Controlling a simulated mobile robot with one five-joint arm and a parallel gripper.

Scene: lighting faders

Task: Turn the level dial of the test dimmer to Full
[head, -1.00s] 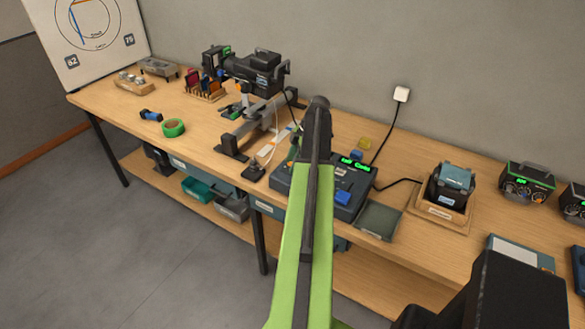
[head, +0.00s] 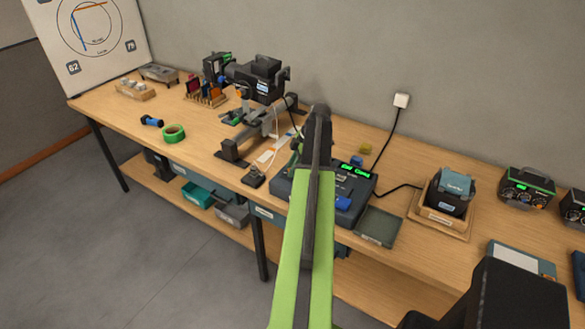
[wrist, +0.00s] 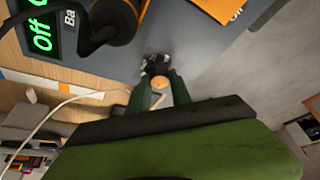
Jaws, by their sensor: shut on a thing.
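In the wrist view, my gripper (wrist: 159,88) has its two dark green fingers closed on a small round orange-topped knob (wrist: 158,82), with a dark part just beyond it. Whether this knob is the level dial I cannot tell for sure. A larger black knob (wrist: 115,20) with an orange mark stands at the top of that view, apart from my fingers. A green display (wrist: 40,35) left of it reads "Off". In the head view, the blue-grey console (head: 285,188) with green lit displays (head: 355,171) lies behind my arm, which hides my fingertips and part of the console.
A projector-like device (head: 255,78) on a stand is left of the console. A wooden tray (head: 438,222) with a dark device stands right. Cables run behind the console.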

